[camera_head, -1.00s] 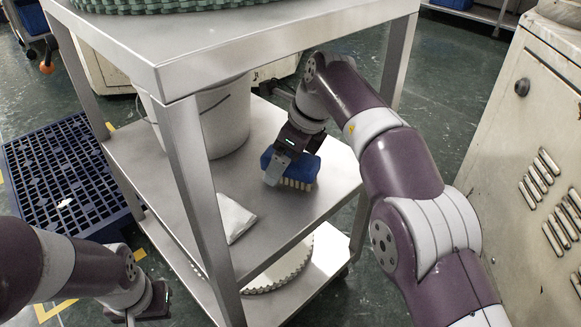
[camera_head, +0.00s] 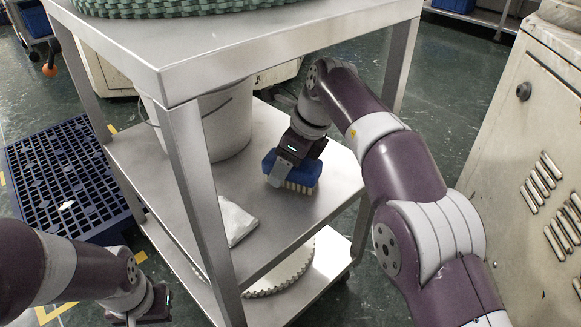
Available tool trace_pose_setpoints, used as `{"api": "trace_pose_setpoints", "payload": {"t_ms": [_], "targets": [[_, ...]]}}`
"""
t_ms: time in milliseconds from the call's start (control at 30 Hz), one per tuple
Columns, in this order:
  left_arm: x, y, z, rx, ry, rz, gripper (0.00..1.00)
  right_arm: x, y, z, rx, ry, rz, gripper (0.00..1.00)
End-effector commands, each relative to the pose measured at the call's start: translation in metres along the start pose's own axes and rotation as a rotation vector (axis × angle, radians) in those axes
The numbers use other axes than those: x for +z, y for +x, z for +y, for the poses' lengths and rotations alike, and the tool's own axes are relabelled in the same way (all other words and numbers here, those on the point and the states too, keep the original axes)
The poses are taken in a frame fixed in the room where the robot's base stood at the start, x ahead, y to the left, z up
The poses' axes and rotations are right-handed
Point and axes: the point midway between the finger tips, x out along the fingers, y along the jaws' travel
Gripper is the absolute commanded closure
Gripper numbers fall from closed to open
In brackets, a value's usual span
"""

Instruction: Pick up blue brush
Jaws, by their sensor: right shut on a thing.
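The blue brush (camera_head: 302,175) with pale bristles pointing down is on the middle shelf of the metal cart, near its right end. My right gripper (camera_head: 268,178) reaches in under the top shelf and is shut on the brush, with a finger over its near side. I cannot tell whether the bristles touch the shelf. My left gripper (camera_head: 140,318) is at the bottom left, cut by the frame edge and away from the brush; its fingers are not clear.
The cart's middle shelf (camera_head: 182,182) also holds a white bucket (camera_head: 222,125) and a white packet (camera_head: 236,220). The top shelf (camera_head: 250,45) and a front post (camera_head: 196,190) are close to my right arm. A cream cabinet (camera_head: 500,130) stands right; a blue grated crate (camera_head: 65,175) lies left.

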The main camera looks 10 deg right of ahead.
Motion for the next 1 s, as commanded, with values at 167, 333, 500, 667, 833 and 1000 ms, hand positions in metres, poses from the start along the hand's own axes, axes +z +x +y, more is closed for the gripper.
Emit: {"api": "trace_pose_setpoints", "payload": {"t_ms": [167, 333, 500, 667, 833, 1000], "targets": [[0.0, 0.001, 0.0, 0.0, 0.0, 0.0, 1.0, 0.001, -0.002, 0.0, 0.0, 0.0, 0.0, 0.76], [-0.003, -0.026, 0.0, 0.0, 0.0, 0.0, 1.0, 0.012, -0.028, 0.0, 0.001, 0.0, 0.0, 0.76], [-0.004, -0.03, 0.0, 0.0, 0.0, 0.003, 1.0, 0.004, -0.038, -0.001, -0.002, 0.003, 0.0, 0.76], [0.0, -0.003, 0.0, 0.0, 0.0, 0.0, 1.0, -0.03, -0.045, -0.001, -0.003, 0.004, -0.002, 0.76], [0.0, -0.003, 0.0, 0.0, 0.0, 0.0, 1.0, -0.054, -0.068, -0.001, 0.0, 0.003, 0.001, 0.76], [0.0, 0.002, 0.0, 0.0, 0.0, 0.0, 1.0, -0.093, -0.081, -0.001, -0.004, 0.007, -0.001, 0.76]]}}
